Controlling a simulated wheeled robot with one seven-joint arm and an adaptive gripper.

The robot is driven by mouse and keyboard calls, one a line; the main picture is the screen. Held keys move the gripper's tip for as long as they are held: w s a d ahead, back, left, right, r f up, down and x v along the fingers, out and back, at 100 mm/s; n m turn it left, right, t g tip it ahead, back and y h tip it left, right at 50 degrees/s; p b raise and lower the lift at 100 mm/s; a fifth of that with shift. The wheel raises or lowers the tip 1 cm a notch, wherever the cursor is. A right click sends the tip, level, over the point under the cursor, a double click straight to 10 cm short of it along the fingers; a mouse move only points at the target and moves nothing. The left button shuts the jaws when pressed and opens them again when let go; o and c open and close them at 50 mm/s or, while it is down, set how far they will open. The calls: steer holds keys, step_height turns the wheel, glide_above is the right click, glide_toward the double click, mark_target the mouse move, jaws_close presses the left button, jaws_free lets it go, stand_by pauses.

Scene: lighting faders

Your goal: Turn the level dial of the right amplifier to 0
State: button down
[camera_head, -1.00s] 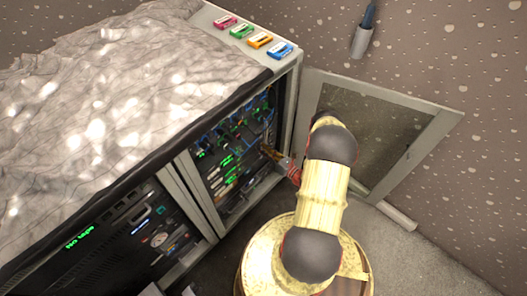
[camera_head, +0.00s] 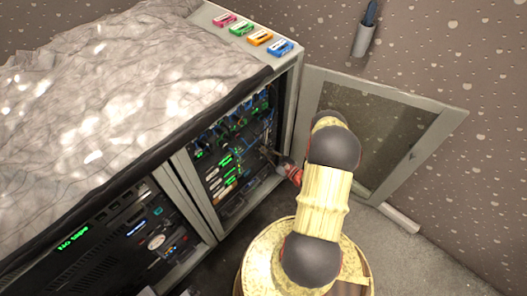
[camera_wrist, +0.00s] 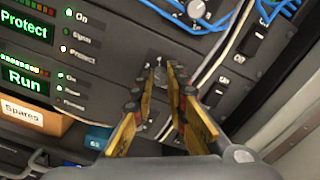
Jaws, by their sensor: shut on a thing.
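My gripper (camera_wrist: 163,72) has its two yellow fingers closed about a small grey dial (camera_wrist: 159,62) on a dark rack panel in the wrist view. The fingertips hide most of this dial, and its pointer and scale cannot be read. A second round dial (camera_wrist: 196,9) with a light cap is on the panel above. Lit green displays read "Protect" (camera_wrist: 24,25) and "Run" (camera_wrist: 24,79) at the left. In the head view my gripper (camera_head: 267,152) reaches into the open right bay of the rack (camera_head: 206,226), where the dial is too small to make out.
Blue cables (camera_wrist: 210,25) hang over the upper panel. The rack's glass door (camera_head: 424,150) stands open on the right, close to my arm. An orange-brown box marked "Spares" (camera_wrist: 34,112) and a blue box (camera_wrist: 97,137) are below the panels.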

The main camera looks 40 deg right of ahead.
steer(key=n+b, duration=0.1)
steer(key=n, duration=0.5)
steer(key=n+b, duration=0.1)
steer(key=n, duration=0.5)
steer(key=shift+n, duration=0.3)
stand_by(0.4)
steer(key=c, duration=1.7)
jaws_free()
steer(key=shift+c, duration=0.2)
steer(key=s, duration=1.2)
steer(key=shift+d, duration=0.45)
